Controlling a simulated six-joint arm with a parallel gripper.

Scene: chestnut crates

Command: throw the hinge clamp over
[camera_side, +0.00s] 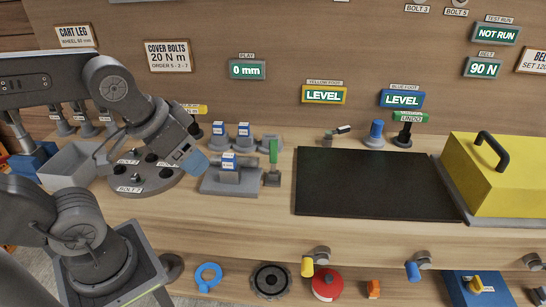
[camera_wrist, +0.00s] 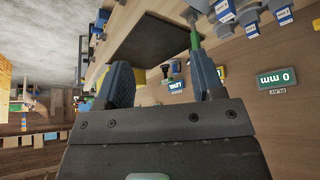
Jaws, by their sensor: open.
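A green upright handle (camera_side: 273,152) on a small grey base (camera_side: 272,179) looks like the hinge clamp. It stands at the right end of a grey block fixture (camera_side: 217,186) with a labelled part (camera_side: 228,161) on it. In the wrist view the green handle (camera_wrist: 195,34) shows just beyond the right finger's tip. My gripper (camera_side: 199,164) is left of the fixture in the side view, above the bench and apart from the handle. In the wrist view its fingers (camera_wrist: 160,68) are spread with nothing between them. The clamp's lower part is hard to make out in the wrist view.
A round grey bolt plate (camera_side: 140,188) and a grey bin (camera_side: 72,165) lie left, near my arm. Labelled blocks (camera_side: 218,136) stand behind the fixture. A black mat (camera_side: 375,184) and a yellow cover (camera_side: 490,170) are right. Bench between clamp and mat is narrow but clear.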

